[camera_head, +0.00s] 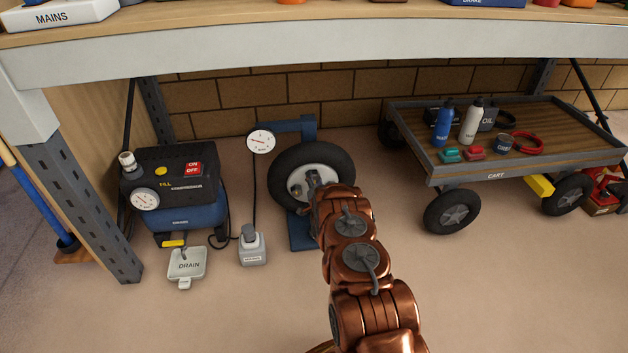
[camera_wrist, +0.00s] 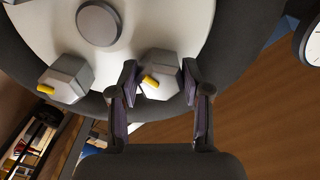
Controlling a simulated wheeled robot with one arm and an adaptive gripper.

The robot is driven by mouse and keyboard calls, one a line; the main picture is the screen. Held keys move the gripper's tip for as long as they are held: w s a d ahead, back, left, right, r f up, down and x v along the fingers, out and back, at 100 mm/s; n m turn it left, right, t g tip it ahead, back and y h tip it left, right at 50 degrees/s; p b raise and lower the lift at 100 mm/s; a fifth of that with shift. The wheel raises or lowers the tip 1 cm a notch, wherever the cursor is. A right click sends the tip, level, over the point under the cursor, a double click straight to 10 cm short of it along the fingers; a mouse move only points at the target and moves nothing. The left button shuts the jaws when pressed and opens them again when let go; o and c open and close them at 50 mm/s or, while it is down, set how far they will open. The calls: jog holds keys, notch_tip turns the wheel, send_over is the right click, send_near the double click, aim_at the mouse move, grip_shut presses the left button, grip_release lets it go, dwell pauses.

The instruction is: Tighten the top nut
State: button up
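The wheel (camera_head: 279,182) stands upright, with a black tyre and a pale hub. In the wrist view its hub (camera_wrist: 130,45) has a round grey centre cap and two grey nuts with yellow marks. One nut (camera_wrist: 161,72) sits between the fingertips of my gripper (camera_wrist: 160,80); by the gauge's side, it seems to be the top nut. The fingers are apart around it, with what looks like a narrow gap, though contact is hard to judge. The other nut (camera_wrist: 66,78) is to the left, clear of the fingers. In the head view my gripper (camera_head: 313,180) covers part of the hub.
A round gauge (camera_head: 261,141) hangs by the blue wheel stand (camera_head: 301,237). A compressor (camera_head: 178,192), a DRAIN tray (camera_head: 187,265) and a small grey unit (camera_head: 252,249) are left. A cart (camera_head: 497,176) with bottles stands right. A bench (camera_head: 300,40) spans above. Front-right floor is clear.

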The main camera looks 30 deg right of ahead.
jog(key=o, duration=0.4)
jog(key=shift+v, duration=6)
